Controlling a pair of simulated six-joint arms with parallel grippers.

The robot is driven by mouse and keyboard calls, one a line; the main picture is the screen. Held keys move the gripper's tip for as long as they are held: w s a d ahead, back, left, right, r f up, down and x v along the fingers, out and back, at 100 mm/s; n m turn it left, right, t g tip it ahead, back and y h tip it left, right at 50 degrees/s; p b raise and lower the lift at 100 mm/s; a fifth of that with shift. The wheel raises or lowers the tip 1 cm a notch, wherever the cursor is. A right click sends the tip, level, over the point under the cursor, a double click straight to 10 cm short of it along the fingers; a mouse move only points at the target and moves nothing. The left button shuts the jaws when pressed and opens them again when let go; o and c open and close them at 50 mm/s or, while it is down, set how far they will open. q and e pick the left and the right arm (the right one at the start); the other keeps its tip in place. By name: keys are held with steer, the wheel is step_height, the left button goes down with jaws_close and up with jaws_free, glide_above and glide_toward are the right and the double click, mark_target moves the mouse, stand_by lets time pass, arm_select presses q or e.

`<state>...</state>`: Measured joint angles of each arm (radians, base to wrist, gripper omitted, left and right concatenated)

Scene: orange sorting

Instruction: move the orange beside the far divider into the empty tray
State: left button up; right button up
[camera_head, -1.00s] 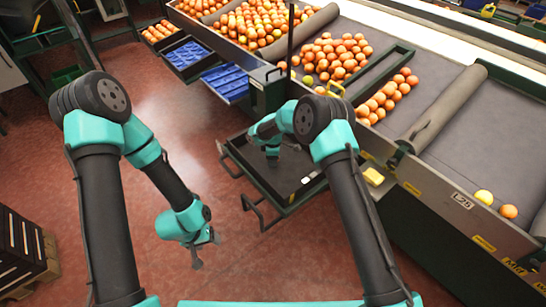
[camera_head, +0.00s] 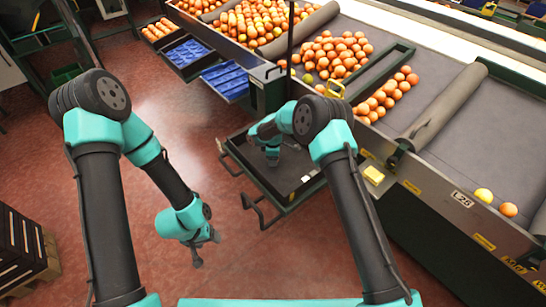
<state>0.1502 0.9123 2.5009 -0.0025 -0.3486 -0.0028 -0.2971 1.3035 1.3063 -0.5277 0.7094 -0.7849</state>
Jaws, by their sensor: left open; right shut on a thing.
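The empty tray (camera_head: 247,175) is a dark, shallow bin with a metal rim, beside the front of the sorting line. My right gripper (camera_head: 272,161) points down over its left part, partly covered by my own arm. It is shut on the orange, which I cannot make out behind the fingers. Many oranges (camera_head: 340,55) lie on the sorting bed, some of them along the green-framed divider (camera_head: 385,72). My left gripper (camera_head: 205,252) is open and empty, low over the red floor.
Grey rollers (camera_head: 445,105) cross the sorting bed. Blue trays (camera_head: 226,80) stand at the upper left. A dark crate (camera_head: 22,245) stands at lower left. The middle floor is clear.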

steer(key=shift+f, duration=0.15)
steer(key=o, duration=1.3)
steer(key=shift+c, duration=0.2)
steer(key=shift+r, duration=2.45)
steer(key=shift+r, duration=0.1)
steer(key=shift+r, duration=3.45)
